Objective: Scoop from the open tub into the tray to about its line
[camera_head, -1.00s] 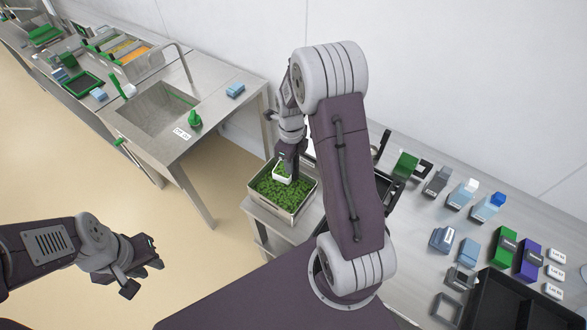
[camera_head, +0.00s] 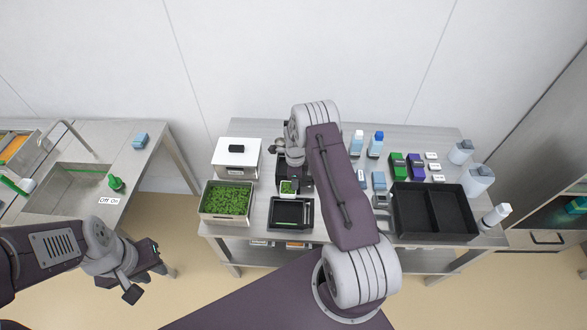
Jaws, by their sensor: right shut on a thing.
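The open tub (camera_head: 224,219) is a steel container full of green bits, left on the bench. A small black tray (camera_head: 291,224) stands just right of it. My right gripper (camera_head: 289,177) is shut on a small white scoop (camera_head: 288,193), its fingers partly hidden by my arm. The scoop holds green bits and is over the back edge of the black tray; I cannot tell its height. My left gripper (camera_head: 144,270) is open and empty, over the floor at the lower left.
A white-lidded steel tub (camera_head: 237,160) stands behind the open tub. A large black two-compartment tray (camera_head: 435,237), bottles and green and purple boxes fill the bench's right. A sink (camera_head: 68,190) stands on a separate bench at left, with a floor gap between.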

